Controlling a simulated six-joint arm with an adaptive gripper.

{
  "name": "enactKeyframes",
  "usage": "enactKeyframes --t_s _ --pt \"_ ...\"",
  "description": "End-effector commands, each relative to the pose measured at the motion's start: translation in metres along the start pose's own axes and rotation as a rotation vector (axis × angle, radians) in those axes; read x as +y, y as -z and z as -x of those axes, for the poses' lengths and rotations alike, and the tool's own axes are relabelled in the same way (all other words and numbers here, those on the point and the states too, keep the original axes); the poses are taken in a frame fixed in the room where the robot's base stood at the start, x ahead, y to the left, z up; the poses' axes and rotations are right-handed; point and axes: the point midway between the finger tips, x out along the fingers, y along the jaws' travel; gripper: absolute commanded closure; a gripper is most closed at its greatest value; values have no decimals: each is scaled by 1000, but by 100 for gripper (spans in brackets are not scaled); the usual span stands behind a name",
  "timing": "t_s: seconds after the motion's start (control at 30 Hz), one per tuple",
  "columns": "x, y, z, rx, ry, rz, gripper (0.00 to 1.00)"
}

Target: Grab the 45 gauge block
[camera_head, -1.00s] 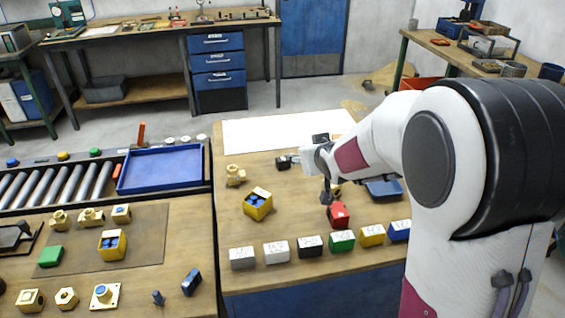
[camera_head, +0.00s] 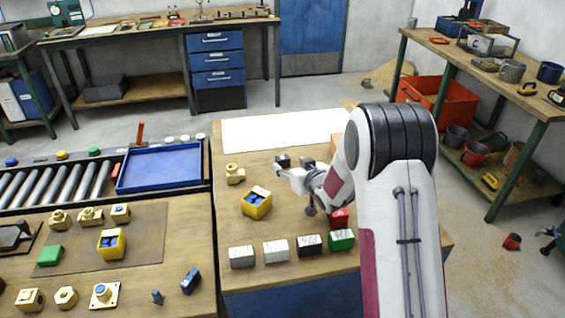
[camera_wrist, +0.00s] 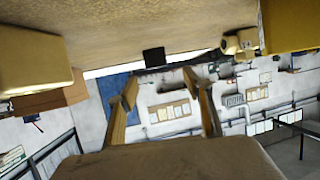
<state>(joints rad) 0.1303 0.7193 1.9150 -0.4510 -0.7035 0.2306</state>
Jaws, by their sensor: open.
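A row of small labelled blocks stands along the near edge of the right bench: grey (camera_head: 242,257), white (camera_head: 276,251), black (camera_head: 309,244) and green (camera_head: 342,239). Their labels are too small to read, so I cannot tell which is marked 45. A red block (camera_head: 339,218) stands behind the green one. My gripper (camera_head: 310,207) is low over the bench, left of the red block and behind the row. In the wrist view my gripper (camera_wrist: 166,100) is open, with nothing between its fingers. A small dark block (camera_wrist: 153,57) shows beyond them, apart from both.
A yellow box with blue parts (camera_head: 257,203) and a brass fitting (camera_head: 235,174) lie left of my gripper. A dark object (camera_head: 283,161) lies behind it. A white sheet (camera_head: 280,130) covers the back of the bench. My arm hides the bench's right side.

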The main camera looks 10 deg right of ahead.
Motion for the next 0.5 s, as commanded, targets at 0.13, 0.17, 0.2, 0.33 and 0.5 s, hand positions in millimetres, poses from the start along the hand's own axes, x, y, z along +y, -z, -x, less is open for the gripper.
enactKeyframes --t_s 0.13,0.17,0.2,0.33,0.5 --pt "0 -1 -1 2 2 -1 49" --pt "0 -1 -1 2 2 -1 49" --pt "0 -1 -1 2 2 0 49" --pt "0 -1 -1 1 2 0 49" --pt "0 -1 -5 2 2 0 49"
